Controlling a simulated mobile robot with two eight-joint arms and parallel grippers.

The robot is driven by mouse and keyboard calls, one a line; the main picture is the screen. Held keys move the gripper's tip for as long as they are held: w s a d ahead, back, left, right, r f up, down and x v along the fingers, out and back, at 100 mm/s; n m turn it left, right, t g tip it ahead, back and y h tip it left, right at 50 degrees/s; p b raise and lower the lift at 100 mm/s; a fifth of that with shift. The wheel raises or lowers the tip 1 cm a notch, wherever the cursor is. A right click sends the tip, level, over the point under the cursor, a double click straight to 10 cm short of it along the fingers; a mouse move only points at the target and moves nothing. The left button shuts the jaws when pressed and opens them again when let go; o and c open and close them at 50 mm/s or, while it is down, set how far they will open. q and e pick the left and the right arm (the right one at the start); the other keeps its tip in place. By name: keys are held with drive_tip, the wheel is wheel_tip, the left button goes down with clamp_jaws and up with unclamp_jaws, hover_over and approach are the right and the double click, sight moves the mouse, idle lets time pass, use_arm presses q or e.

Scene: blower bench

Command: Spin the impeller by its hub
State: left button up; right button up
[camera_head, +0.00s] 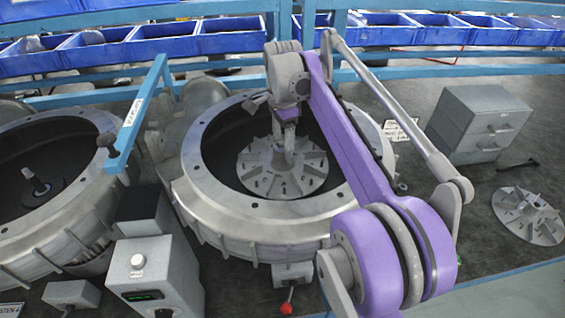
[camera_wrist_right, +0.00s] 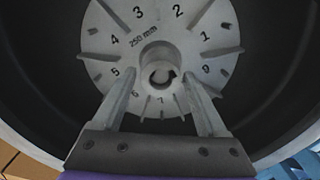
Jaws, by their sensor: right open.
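The grey finned impeller (camera_head: 308,176) sits inside the open round blower housing (camera_head: 250,222) in the middle of the head view. In the right wrist view the impeller (camera_wrist_right: 112,40) shows numbers around its face and "250 mm". Its round hub (camera_wrist_right: 157,62) stands at the centre, with a dark bore and a curved arrow mark. My right gripper (camera_head: 287,158) reaches down into the housing over the impeller's middle. In the right wrist view the right gripper (camera_wrist_right: 158,85) is open, one finger on each side below the hub; I cannot tell whether they touch it. My left gripper is not in view.
A second housing (camera_head: 75,215) with a bare shaft (camera_head: 38,185) stands at left. A blue bar (camera_head: 140,112) rises between the housings. A grey control box (camera_head: 155,275) stands in front. A loose impeller (camera_head: 530,215) and drawer cabinet (camera_head: 480,120) are at right. Blue bins (camera_head: 160,42) line the back.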

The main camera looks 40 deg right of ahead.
drive_tip(key=n, duration=0.7)
drive_tip(key=shift+n, duration=0.3)
drive_tip(key=n, duration=0.7)
drive_tip(key=shift+p, duration=0.3)
drive_tip(key=c, duration=1)
drive_tip(key=m, duration=0.4)
drive_tip(key=shift+c, duration=0.2)
drive_tip(key=o, duration=0.9)
drive_tip(key=shift+m, duration=0.6)
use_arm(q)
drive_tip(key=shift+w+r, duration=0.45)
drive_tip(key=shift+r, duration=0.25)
use_arm(e)
drive_tip(key=o, duration=0.5)
drive_tip(key=shift+r, duration=0.1)
